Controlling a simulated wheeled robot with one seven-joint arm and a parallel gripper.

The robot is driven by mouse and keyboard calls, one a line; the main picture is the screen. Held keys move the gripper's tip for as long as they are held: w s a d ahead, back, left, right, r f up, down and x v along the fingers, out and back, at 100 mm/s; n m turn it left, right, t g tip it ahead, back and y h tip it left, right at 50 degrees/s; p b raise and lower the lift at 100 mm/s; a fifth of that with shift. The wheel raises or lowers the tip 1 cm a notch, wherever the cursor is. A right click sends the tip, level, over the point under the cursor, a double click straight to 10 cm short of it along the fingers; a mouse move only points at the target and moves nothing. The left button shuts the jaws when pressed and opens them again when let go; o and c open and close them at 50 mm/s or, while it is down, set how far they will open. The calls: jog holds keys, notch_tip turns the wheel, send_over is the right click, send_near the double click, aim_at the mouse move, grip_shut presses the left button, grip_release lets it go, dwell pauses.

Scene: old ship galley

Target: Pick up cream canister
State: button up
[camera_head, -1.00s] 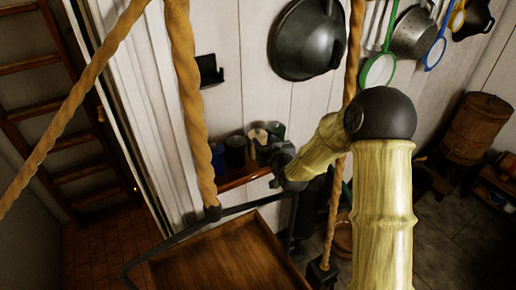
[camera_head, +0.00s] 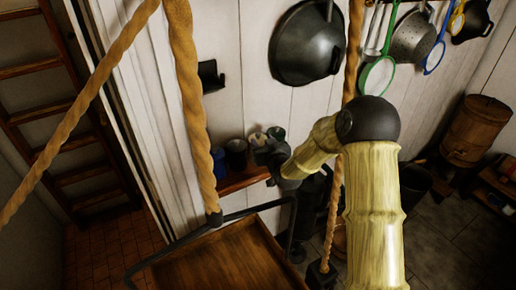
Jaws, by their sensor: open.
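The cream canister (camera_head: 258,139) stands on a small wooden wall shelf (camera_head: 240,181). Only its pale upper part shows, as my gripper hides the rest. My gripper (camera_head: 263,155) is dark and small in the picture, at the end of my arm, and reaches in front of the canister. It is open. Whether its fingers are around the canister or just in front of it, I cannot tell.
A dark blue canister (camera_head: 236,154) and another dark one (camera_head: 218,163) stand left of the cream canister, and a dark green one (camera_head: 277,133) to its right. A rope-hung wooden tray (camera_head: 225,262) is below. Pans, including a large dark wok (camera_head: 307,45), hang above.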

aim_at(259, 136)
jog(key=shift+p+x, duration=1.15)
jog(key=shift+x, duration=1.05)
jog(key=shift+d+f, duration=0.15)
grip_shut()
